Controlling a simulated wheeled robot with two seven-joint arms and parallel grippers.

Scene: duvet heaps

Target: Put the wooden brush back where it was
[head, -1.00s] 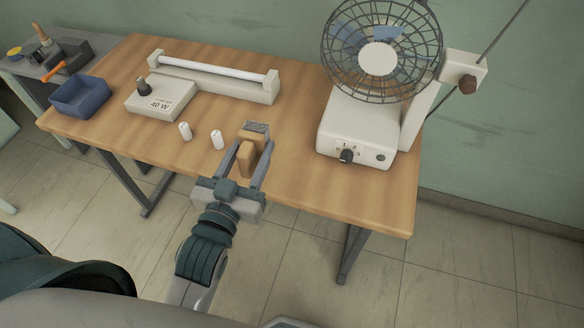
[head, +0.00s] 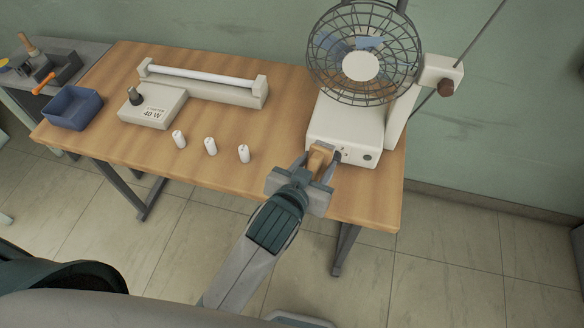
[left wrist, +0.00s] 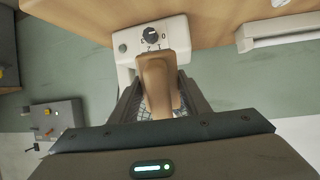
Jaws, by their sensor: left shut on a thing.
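My left gripper (head: 320,163) is shut on the wooden brush (head: 319,157), holding it by its tan wooden body at the front of the fan's white base. In the left wrist view the brush (left wrist: 158,82) stands between the two fingers, with grey bristles partly showing beside it. The fan base (head: 345,130) is right behind the brush, and its knob (left wrist: 152,35) shows in the left wrist view. I cannot tell whether the brush touches the base or the table. My right gripper is not in view.
A 40 W box (head: 152,110), a tube lamp fixture (head: 205,82) and a blue bin (head: 73,107) are farther left. The caged fan (head: 362,55) rises behind the gripper.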

